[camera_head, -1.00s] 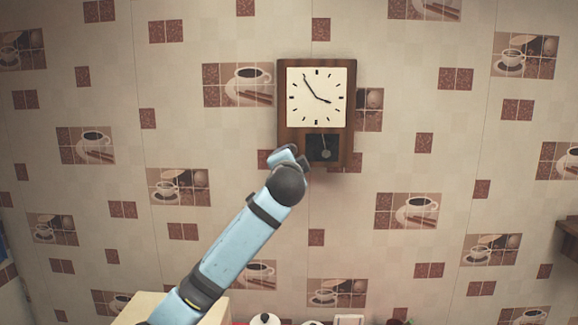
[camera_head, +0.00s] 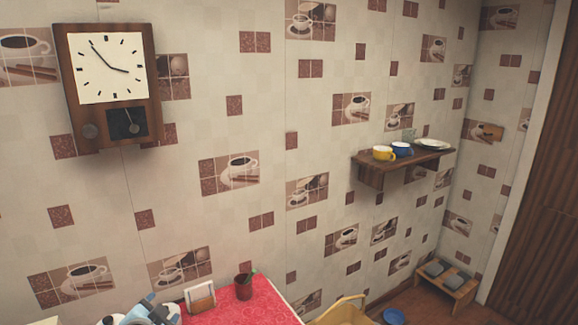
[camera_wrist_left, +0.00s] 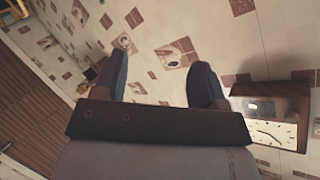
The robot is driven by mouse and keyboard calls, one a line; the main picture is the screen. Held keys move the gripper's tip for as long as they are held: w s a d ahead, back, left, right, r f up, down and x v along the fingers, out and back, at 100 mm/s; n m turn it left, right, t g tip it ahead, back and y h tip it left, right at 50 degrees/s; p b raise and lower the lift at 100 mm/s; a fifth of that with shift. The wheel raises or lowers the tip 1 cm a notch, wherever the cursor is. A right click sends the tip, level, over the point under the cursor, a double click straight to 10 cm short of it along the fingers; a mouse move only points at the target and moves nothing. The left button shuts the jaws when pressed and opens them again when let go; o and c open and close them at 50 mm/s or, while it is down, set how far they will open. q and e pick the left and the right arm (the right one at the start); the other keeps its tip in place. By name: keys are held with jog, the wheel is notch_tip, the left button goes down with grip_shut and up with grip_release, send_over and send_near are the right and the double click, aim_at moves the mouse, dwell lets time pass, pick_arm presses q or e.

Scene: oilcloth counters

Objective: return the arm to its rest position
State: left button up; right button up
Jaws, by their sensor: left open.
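My left gripper (camera_wrist_left: 163,56) shows in the left wrist view with its two dark fingers spread apart. Only the tiled wall shows between them, so it is open and empty. In the head view, a light blue part of my arm (camera_head: 160,310) is at the bottom edge, left of centre, in front of the counter. The gripper itself cannot be made out there. My right gripper is in neither view.
A wall clock (camera_head: 108,78) hangs upper left. A wooden shelf (camera_head: 372,172) with cups and a plate juts from the wall at right. A red-covered counter (camera_head: 262,303) carries a dark red cup (camera_head: 243,287). A low rack (camera_head: 462,296) stands on the floor.

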pick_arm(q)
jog(key=s+d+f+n+g+h, duration=0.1)
jog(key=s+d+f, duration=0.2)
jog(key=s+f, duration=0.4)
jog(key=s+d+f+n+g+h, duration=0.1)
jog(key=s+d+f+n, duration=0.1)
jog(key=s+f, duration=0.5)
jog(key=s+d+f+n+h, duration=0.2)
jog(key=s+d+f, duration=0.2)
jog(key=s, duration=1.1)
notch_tip(320, 180, down, 3)
jog(key=shift+d+f+g, duration=0.1)
jog(key=shift+d+g, duration=0.3)
jog(key=shift+s, duration=0.1)
